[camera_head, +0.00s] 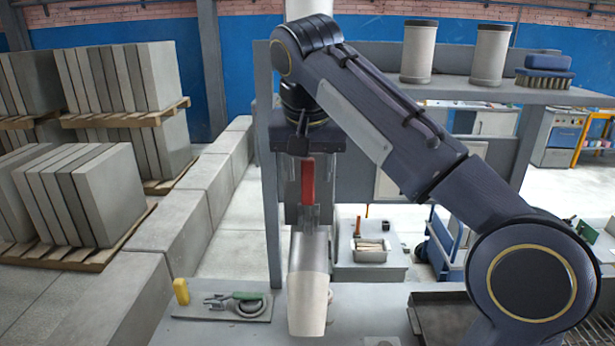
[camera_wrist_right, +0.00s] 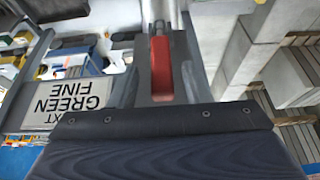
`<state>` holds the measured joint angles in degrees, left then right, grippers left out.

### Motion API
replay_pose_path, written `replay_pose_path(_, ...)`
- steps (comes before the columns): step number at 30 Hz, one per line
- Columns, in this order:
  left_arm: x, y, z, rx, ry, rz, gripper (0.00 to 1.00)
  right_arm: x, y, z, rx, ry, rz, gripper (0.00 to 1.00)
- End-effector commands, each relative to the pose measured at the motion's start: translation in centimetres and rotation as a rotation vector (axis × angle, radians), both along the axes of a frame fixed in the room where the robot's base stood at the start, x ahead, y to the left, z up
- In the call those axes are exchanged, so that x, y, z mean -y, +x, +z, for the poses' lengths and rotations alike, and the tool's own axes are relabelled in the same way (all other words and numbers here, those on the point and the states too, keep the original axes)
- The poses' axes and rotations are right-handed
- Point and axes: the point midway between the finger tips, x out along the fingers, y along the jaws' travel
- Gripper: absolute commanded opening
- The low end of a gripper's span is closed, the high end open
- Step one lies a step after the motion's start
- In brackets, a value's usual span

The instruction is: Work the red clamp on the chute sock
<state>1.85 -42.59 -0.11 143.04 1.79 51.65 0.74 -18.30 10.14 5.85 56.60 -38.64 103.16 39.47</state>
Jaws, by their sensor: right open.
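The red clamp (camera_head: 308,182) stands upright on the grey chute, just above the pale chute sock (camera_head: 308,280), which hangs down toward the bench. My right gripper (camera_head: 308,212) comes down from above, open, with its grey fingers around the clamp's height. In the right wrist view the red clamp (camera_wrist_right: 161,70) lies ahead of the dark palm and appears between the fingers. I cannot tell whether any finger touches it. The clamp's far side is hidden. My left gripper is not in view.
A tray (camera_head: 222,308) with a green-handled tool and a yellow block (camera_head: 181,291) lies on the bench at left. A shelf (camera_head: 490,88) with two canisters and a brush (camera_head: 543,78) stands behind my right arm. Concrete blocks and stacked panels (camera_head: 85,195) fill the left.

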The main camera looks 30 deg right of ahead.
Motion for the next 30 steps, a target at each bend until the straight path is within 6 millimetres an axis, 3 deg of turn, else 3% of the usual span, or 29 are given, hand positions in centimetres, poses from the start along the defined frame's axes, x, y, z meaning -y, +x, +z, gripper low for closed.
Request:
replay_pose_path(6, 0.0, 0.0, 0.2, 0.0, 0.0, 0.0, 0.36, 0.5, 0.8, -2.1, 0.0, 0.0, -0.001, 0.44)
replay_pose_path(16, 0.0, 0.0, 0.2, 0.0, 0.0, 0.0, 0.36, 0.5, 0.9, -2.5, 0.0, 0.0, 0.0, 0.42)
replay_pose_path(26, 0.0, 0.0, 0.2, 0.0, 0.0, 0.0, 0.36, 0.5, 0.9, -2.5, 0.0, 0.0, 0.0, 0.0)
replay_pose_path(30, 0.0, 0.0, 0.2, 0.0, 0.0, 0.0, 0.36, 0.5, 0.9, -2.5, 0.0, 0.0, 0.0, 0.0)
